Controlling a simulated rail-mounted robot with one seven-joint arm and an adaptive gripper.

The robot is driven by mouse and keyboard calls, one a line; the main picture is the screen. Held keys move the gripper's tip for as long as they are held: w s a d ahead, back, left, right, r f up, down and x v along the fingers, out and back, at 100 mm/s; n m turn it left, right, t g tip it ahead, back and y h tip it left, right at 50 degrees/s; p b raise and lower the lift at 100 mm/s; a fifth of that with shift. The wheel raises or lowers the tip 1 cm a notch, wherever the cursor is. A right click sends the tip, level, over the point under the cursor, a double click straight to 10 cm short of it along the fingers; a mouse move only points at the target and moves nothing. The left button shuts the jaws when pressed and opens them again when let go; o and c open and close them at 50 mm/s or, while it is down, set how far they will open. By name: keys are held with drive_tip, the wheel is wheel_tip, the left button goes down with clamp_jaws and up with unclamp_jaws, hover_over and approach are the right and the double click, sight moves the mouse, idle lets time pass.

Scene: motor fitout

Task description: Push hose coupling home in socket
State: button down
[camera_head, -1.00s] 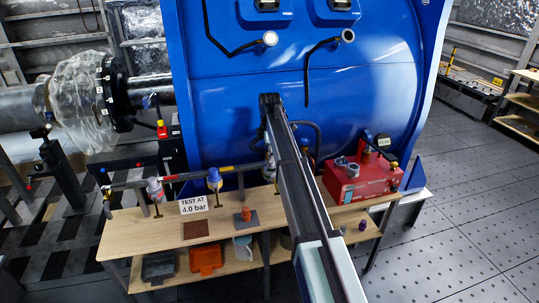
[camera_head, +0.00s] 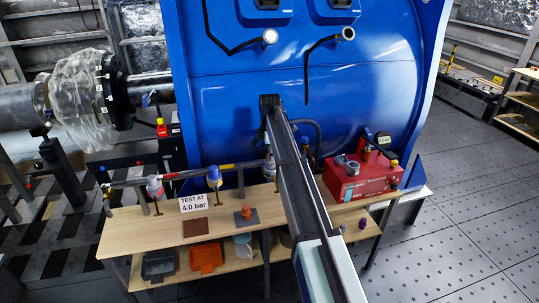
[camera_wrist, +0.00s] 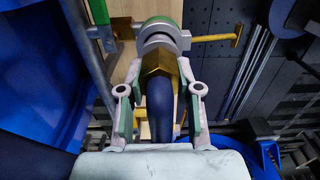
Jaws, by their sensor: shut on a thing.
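In the wrist view, the brass hose coupling (camera_wrist: 158,62) sits on the end of a dark blue hose (camera_wrist: 160,105). My gripper (camera_wrist: 160,78) has its two grey-and-green fingers closed on either side of the coupling. A grey socket (camera_wrist: 157,40) with a green ring (camera_wrist: 160,22) stands directly in front of the coupling, in line with it. The coupling's front end meets the socket's mouth; I cannot tell how deep it is in. In the head view, my arm hides the gripper and the coupling.
A sign (camera_head: 193,204) reads "TEST AT 4.0 bar". A red pump box (camera_head: 362,182) stands to the right. A large blue housing (camera_head: 350,80) rises behind. A yellow lever (camera_wrist: 236,36) juts beside the socket.

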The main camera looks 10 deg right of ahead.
drive_tip(key=shift+f+b, duration=0.35)
drive_tip(key=shift+f, duration=0.95)
drive_tip(key=c, duration=0.7)
unclamp_jaws()
wheel_tip(320, 180, up, 12)
drive_tip(key=shift+r, duration=0.1)
